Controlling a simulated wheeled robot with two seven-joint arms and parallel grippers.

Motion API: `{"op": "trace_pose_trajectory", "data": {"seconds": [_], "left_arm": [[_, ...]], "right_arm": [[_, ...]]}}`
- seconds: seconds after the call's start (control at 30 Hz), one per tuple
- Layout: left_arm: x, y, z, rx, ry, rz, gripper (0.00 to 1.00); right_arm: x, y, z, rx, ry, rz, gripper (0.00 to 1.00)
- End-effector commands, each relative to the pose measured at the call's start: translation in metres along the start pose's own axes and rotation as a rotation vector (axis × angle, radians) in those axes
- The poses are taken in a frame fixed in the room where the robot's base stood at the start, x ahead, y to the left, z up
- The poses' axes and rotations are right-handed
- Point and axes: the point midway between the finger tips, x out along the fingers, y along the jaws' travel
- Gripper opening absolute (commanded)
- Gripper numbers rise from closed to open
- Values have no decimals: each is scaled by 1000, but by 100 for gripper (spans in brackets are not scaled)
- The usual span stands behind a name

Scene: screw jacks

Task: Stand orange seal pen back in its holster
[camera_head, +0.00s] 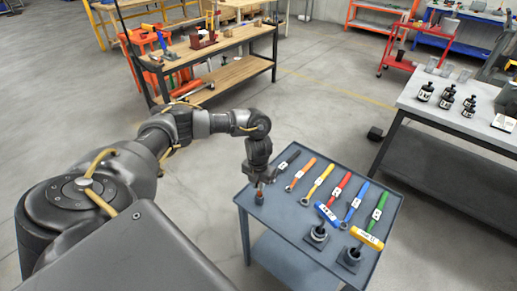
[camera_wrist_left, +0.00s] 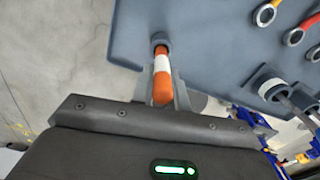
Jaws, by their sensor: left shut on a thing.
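The orange seal pen (camera_wrist_left: 162,75), orange with a white band, shows in the wrist view, with its far end at the mouth of a small dark holster (camera_wrist_left: 160,40) near the table's edge. It appears in line with the holster; how deep it sits I cannot tell. In the head view the holster (camera_head: 259,199) stands at the left corner of the blue-grey table (camera_head: 285,222). My left gripper (camera_head: 260,183) points down right above it and is shut on the pen, whose head-view outline is mostly hidden. My right gripper is not in view.
Several coloured wrenches, among them a yellow one (camera_head: 318,186), lie right of the holster. Two screw jacks, with a blue handle (camera_head: 326,213) and a yellow handle (camera_head: 367,238), stand at the front. A bench with black bottles (camera_head: 447,102) is at right.

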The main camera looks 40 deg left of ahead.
Motion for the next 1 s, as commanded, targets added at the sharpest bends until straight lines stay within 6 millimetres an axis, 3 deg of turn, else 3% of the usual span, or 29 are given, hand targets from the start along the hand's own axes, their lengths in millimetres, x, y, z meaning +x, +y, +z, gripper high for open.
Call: {"op": "trace_pose_trajectory", "data": {"seconds": [0.5, 0.87, 0.9, 1.0], "left_arm": [[23, 0, 0, 0, 0, 0, 0], [24, 0, 0, 0, 0, 0, 0], [24, 0, 0, 0, 0, 0, 21], [24, 0, 0, 0, 0, 0, 34]], "right_arm": [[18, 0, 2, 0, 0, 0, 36], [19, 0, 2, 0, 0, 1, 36], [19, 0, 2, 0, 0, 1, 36], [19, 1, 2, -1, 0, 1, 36]]}}
